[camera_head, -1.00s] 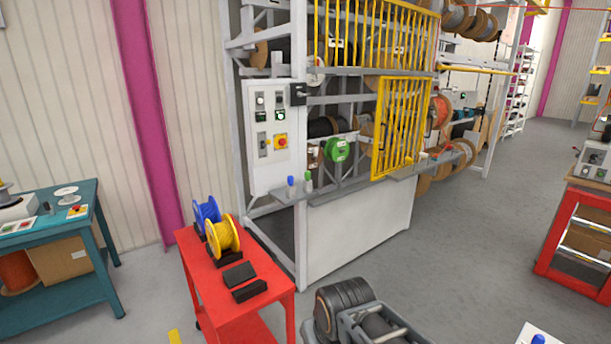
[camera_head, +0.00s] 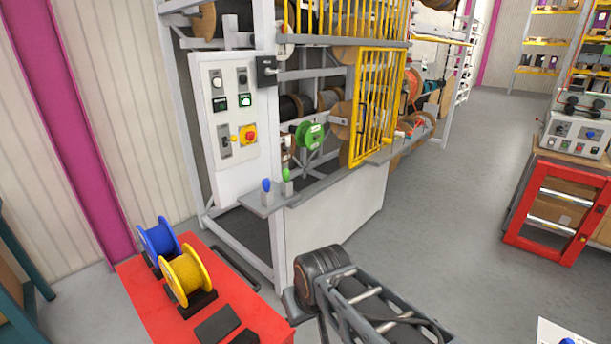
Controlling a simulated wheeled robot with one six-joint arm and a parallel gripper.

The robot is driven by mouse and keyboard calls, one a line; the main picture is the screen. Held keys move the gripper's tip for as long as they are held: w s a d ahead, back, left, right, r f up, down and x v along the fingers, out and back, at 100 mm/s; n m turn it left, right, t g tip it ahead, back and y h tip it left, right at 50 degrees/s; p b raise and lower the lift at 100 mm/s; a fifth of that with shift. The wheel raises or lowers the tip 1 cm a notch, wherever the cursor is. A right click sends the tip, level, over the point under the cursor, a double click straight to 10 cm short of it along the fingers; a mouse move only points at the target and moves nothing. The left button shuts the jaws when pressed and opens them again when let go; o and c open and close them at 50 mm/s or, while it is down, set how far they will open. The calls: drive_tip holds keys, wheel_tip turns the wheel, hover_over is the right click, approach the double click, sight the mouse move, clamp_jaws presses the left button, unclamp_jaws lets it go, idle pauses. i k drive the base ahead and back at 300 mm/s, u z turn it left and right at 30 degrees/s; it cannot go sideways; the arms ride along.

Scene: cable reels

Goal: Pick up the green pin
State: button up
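The green pin (camera_head: 286,175) stands upright on the grey ledge (camera_head: 256,203) at the front left of the reel rack. A blue pin (camera_head: 266,186) stands on the same ledge, just to its left. My arm shows at the bottom centre of the head view, below and in front of the rack. Its gripper fingers cannot be made out. The arm is clearly apart from the green pin.
A red cart (camera_head: 158,310) at lower left carries a blue spool (camera_head: 158,240) and a yellow spool (camera_head: 187,275). The yellow gate (camera_head: 376,105) and a green reel (camera_head: 309,135) are behind the ledge. Open floor (camera_head: 450,215) lies to the right.

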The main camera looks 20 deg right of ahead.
sight(285, 172)
drive_tip(key=z, duration=1.5)
drive_tip(key=i, duration=2.85)
drive_tip(key=u, duration=1.7)
drive_tip(key=i, duration=0.3)
drive_tip(key=u, duration=2.2)
